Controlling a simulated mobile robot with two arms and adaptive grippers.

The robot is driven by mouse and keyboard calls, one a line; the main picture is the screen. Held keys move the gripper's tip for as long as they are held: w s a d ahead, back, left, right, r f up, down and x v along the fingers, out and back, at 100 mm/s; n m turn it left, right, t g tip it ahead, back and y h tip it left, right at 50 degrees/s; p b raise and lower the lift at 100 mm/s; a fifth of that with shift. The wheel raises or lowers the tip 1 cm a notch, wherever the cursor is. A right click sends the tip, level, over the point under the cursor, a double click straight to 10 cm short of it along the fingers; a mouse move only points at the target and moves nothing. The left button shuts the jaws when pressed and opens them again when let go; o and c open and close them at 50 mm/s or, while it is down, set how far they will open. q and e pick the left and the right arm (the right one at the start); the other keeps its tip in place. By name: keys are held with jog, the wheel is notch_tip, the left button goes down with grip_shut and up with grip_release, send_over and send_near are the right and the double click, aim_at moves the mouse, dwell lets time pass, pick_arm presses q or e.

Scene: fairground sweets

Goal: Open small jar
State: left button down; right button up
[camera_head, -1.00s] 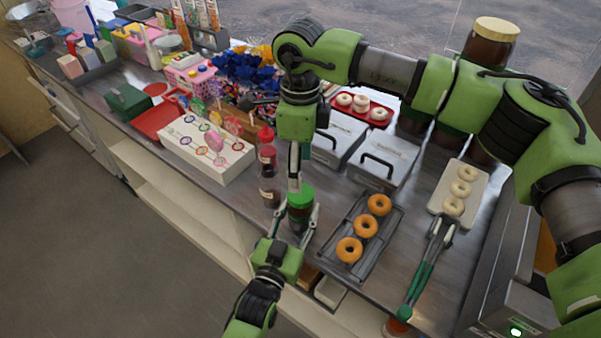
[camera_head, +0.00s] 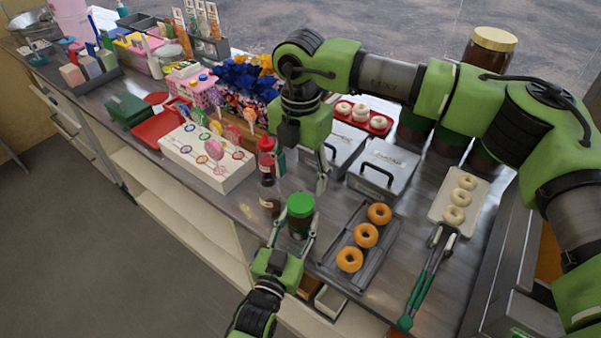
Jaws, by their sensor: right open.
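The small jar (camera_head: 299,228) stands on the counter near its front edge, dark-bodied with its green lid (camera_head: 301,205) on top. My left gripper (camera_head: 295,230) reaches in from the front with a finger on either side of the jar body. I cannot tell whether both fingers press on it. My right gripper (camera_head: 301,175) points down above and behind the lid, open and empty, apart from it. One of its fingers shows clearly at the right; the other is partly lost against the bottle.
A red-capped bottle (camera_head: 268,172) stands close left of the jar. A dark rack (camera_head: 374,256) with doughnuts lies right of it. Metal bins (camera_head: 392,162) stand behind. Tongs (camera_head: 425,280) lie farther right. A white lollipop stand (camera_head: 228,180) is at left.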

aim_at(300, 203)
pick_arm(q)
jog(key=shift+f, duration=0.1)
pick_arm(e)
jog(key=shift+f+m, duration=0.15)
jog(key=shift+m, duration=0.35)
notch_tip(300, 203, down, 8)
jog(key=shift+r, duration=0.15)
jog(key=c, duration=1.1)
